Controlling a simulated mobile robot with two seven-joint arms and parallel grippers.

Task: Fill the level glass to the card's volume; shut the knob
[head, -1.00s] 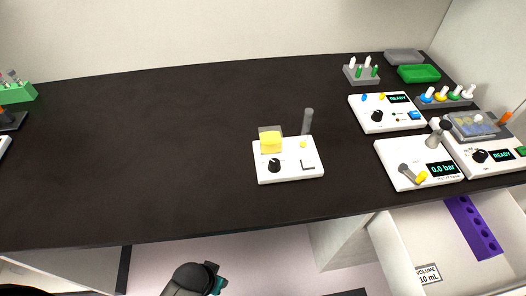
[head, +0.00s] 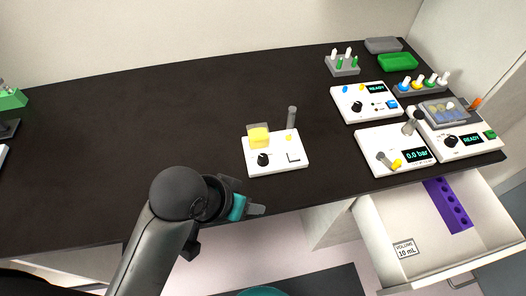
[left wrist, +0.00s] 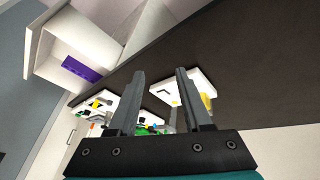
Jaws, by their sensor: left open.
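A white unit (head: 262,168) stands on the dark bench. It carries a clear box with yellow content (head: 258,138), a black knob (head: 263,159) and an upright grey post (head: 291,117). I cannot make out a fill mark. In the left wrist view my open fingers (left wrist: 160,75) point towards the white unit (left wrist: 168,84). My right gripper is not in view.
At the right stand a unit reading "0.0 bar" (head: 370,139) and two units reading "READY". Racks and a green tray (head: 398,62) are behind them. An open drawer (head: 381,234) with a purple rack juts out below. The left half of the bench is largely clear.

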